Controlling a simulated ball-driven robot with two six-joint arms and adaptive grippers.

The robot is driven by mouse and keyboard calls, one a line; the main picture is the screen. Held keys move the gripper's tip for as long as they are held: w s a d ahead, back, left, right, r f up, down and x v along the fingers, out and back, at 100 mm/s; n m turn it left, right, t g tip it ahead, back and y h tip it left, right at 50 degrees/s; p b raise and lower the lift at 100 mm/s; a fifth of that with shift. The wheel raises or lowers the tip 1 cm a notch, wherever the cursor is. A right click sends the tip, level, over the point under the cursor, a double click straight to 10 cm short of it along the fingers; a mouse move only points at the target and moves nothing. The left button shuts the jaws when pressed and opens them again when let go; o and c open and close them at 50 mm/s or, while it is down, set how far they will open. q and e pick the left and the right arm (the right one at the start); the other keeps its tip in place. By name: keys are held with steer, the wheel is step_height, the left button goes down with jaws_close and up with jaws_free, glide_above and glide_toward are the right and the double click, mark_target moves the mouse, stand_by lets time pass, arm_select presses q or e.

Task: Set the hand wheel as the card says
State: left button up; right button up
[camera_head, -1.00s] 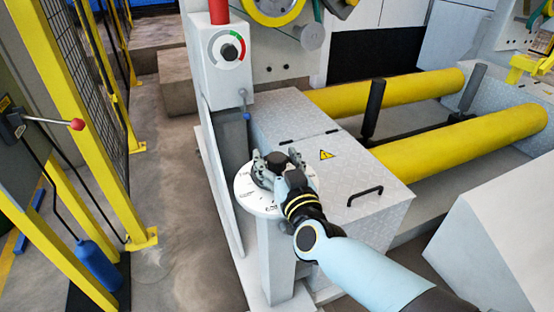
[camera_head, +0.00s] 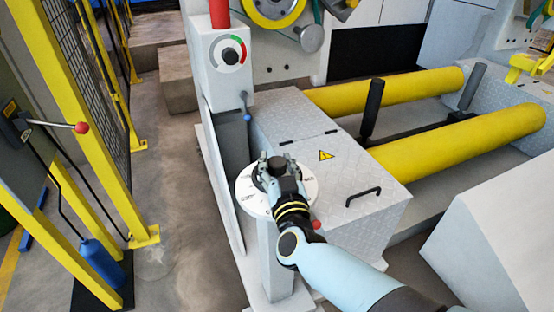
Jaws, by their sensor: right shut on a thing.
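The hand wheel (camera_head: 276,162) shows as a black knob on top of a round white dial plate (camera_head: 247,196) with small dark marks too small to read. The plate sits on a light post (camera_head: 268,250). My right gripper (camera_head: 277,167) comes from the lower right and is shut on the hand wheel, with its fingers on both sides. The gripper and wrist hide part of the knob and the dial's right side. I cannot make out a card with a readable setting. My left gripper is not in view.
A grey box with a black handle (camera_head: 364,197) stands right of the post. Left of it is a panel with a gauge dial (camera_head: 230,54) and a blue-tipped lever (camera_head: 247,116). A small red ball (camera_head: 316,225) shows beside my forearm. Yellow fence posts (camera_head: 95,140) stand left.

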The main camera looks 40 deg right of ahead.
mark_target(278, 170)
steer(key=o, duration=1.2)
steer(key=shift+o, duration=0.2)
steer(key=v, duration=0.7)
steer(key=shift+s+a, duration=0.15)
steer(key=shift+s, duration=0.05)
